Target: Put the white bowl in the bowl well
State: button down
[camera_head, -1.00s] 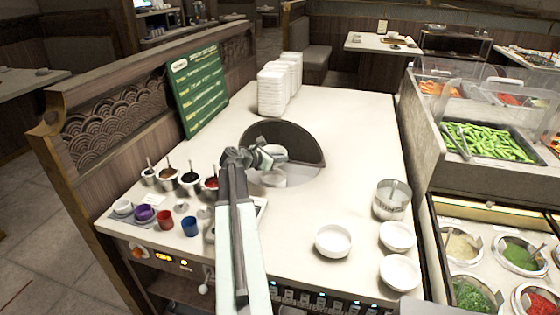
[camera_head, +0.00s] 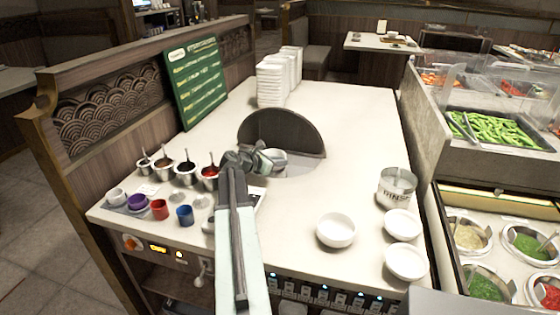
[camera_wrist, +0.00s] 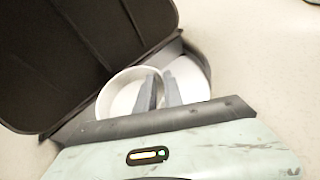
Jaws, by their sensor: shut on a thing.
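My gripper (camera_head: 268,160) is shut on a white bowl (camera_wrist: 118,92), with its two fingers (camera_wrist: 160,91) close together at the bowl. In the head view the gripper hides most of this bowl. The bowl is at the round opening in the counter, below the raised dark half-round lid (camera_head: 283,128). In the wrist view this lid (camera_wrist: 80,50) fills the upper left, and a dark rim (camera_wrist: 193,54) shows beside the white. I cannot tell whether the bowl touches the well floor.
Three white bowls (camera_head: 336,230) stand at the counter's front right, near a metal rinse container (camera_head: 397,186). Sauce cups with spoons (camera_head: 185,173) and coloured cups (camera_head: 159,209) stand left of my arm. White stacks (camera_head: 277,80) and a green sign (camera_head: 196,82) are at the back.

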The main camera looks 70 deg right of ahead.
jog(key=shift+f+b, duration=0.6)
jog(key=shift+b, duration=0.05)
